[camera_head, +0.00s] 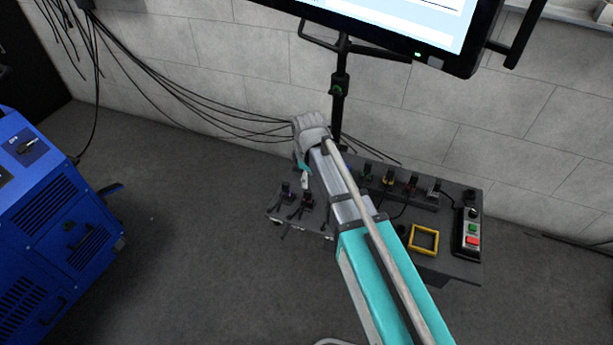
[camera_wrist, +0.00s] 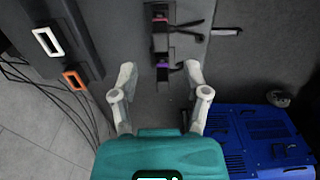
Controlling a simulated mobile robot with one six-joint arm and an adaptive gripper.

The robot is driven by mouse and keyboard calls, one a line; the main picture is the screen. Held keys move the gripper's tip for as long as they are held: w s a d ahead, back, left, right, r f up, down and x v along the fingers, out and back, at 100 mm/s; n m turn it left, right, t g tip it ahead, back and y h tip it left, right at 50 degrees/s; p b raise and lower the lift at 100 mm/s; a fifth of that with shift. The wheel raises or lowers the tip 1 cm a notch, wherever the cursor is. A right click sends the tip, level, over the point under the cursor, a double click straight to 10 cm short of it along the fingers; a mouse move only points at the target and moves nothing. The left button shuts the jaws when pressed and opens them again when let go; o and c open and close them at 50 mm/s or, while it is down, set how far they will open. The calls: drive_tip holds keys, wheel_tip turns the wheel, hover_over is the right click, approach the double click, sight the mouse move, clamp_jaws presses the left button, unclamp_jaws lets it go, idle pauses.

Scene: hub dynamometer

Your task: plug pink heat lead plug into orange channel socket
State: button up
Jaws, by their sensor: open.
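My gripper (camera_wrist: 160,70) is open, its two pale fingers spread apart. In the head view my gripper (camera_head: 304,178) is mostly hidden behind my arm, over the left end of the dark bench. In the wrist view a dark plug with a purple band (camera_wrist: 162,65) shows between the fingertips on a grey rack. A second dark plug with a pinkish-red band (camera_wrist: 159,17) stands farther up the rack. I cannot tell for sure which is the pink one. The orange-framed socket (camera_wrist: 75,79) is on the dark panel to the left, apart from my gripper.
A white-framed socket (camera_wrist: 46,41) is beside the orange one. The head view shows a yellow square frame (camera_head: 423,239) and a red-and-green button box (camera_head: 470,232) on the bench. A blue machine (camera_head: 55,225) stands left. Black cables (camera_head: 190,97) hang along the wall.

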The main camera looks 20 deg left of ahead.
sight(308, 190)
drive_tip(key=shift+f+b, duration=3.5)
drive_tip(key=shift+f, duration=0.3)
drive_tip(key=shift+c, duration=0.3)
clamp_jaws()
drive_tip(key=shift+r, duration=0.2)
drive_tip(key=shift+r+p, duration=3.15)
drive_tip(key=shift+p, duration=0.2)
drive_tip(key=shift+r, duration=0.25)
